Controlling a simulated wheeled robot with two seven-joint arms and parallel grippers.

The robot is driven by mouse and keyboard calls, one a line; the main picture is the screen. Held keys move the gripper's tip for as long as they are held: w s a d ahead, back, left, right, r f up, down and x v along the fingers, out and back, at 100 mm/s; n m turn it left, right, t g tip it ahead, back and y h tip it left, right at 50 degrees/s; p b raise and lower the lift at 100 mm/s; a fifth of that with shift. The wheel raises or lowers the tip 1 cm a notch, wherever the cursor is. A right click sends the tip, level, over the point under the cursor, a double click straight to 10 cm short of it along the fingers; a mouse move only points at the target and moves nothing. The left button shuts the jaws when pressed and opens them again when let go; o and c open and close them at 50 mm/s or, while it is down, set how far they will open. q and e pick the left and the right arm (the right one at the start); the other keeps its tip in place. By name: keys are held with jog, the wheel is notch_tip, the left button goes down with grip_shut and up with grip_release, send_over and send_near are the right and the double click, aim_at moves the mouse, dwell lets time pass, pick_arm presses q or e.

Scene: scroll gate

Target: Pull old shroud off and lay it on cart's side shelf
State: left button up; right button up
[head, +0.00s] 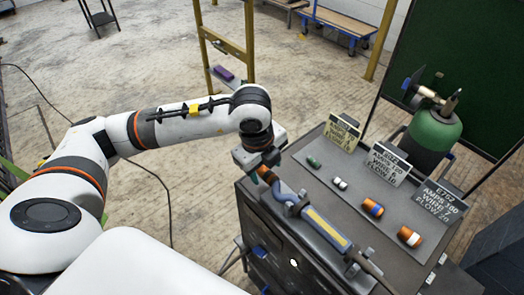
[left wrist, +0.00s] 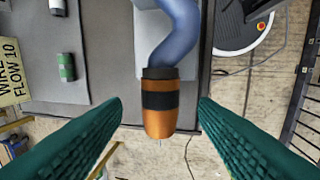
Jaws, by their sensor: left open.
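The old shroud is a copper sleeve with a black band (left wrist: 158,122), on the end of the torch's curved blue neck (left wrist: 175,35) in the left wrist view. A thin wire shows at its open end. In the head view the shroud (head: 266,175) sticks out past the cart's edge, at the tip of the torch (head: 325,228). My left gripper (left wrist: 159,104) is open, with its green ribbed fingers on either side of the shroud and visible gaps between. In the head view the left gripper (head: 260,157) is over the shroud. I cannot make out the side shelf. My right gripper is out of view.
On the cart's grey top (head: 325,170) stand a green shroud (head: 313,162), a white one (head: 340,184), an orange-blue one (head: 373,208) and an orange-white one (head: 409,237), beside printed cards (head: 388,163). A green gas cylinder (head: 432,135) stands behind. Floor left of the cart is mostly clear.

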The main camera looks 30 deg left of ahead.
pick_arm(q)
jog(key=shift+w+f, duration=0.1)
jog(key=shift+f, duration=0.65)
jog(key=shift+c, duration=0.5)
grip_shut()
jog(key=shift+w+a, duration=0.2)
jog(key=shift+a, duration=0.2)
jog(key=shift+w+a+b, duration=0.25)
jog(key=shift+a+b, duration=0.15)
jog(key=shift+a, duration=0.3)
jog(key=shift+w+a+b, duration=0.2)
jog(key=shift+a+b, duration=0.15)
jog(key=shift+a, duration=0.3)
jog(key=w+a+b, duration=0.2)
jog(key=a, duration=0.3)
jog(key=shift+a, duration=0.4)
dwell(0.5)
jog(key=shift+s, duration=0.1)
dwell(0.6)
